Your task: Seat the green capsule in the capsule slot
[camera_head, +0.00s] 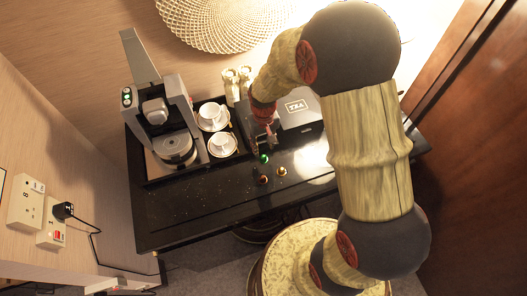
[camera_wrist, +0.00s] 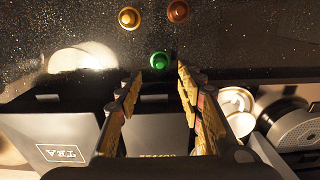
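In the wrist view the green capsule (camera_wrist: 160,62) shows between the tips of my gripper (camera_wrist: 160,73), with a gap on each side. My gripper (camera_head: 263,146) is open, holds nothing and points down over the capsule. The coffee machine (camera_head: 180,100) stands at the left of the counter with its grey lever (camera_head: 138,55) raised. The capsule slot cannot be made out clearly at the machine's top.
A gold capsule (camera_head: 282,171) and a brown capsule (camera_head: 263,180) stand close in front of the green one. Two white cups on saucers (camera_head: 212,115) (camera_head: 222,144) stand between machine and gripper. The black tea box (camera_head: 300,108) is behind. The counter's front left (camera_head: 185,208) is clear.

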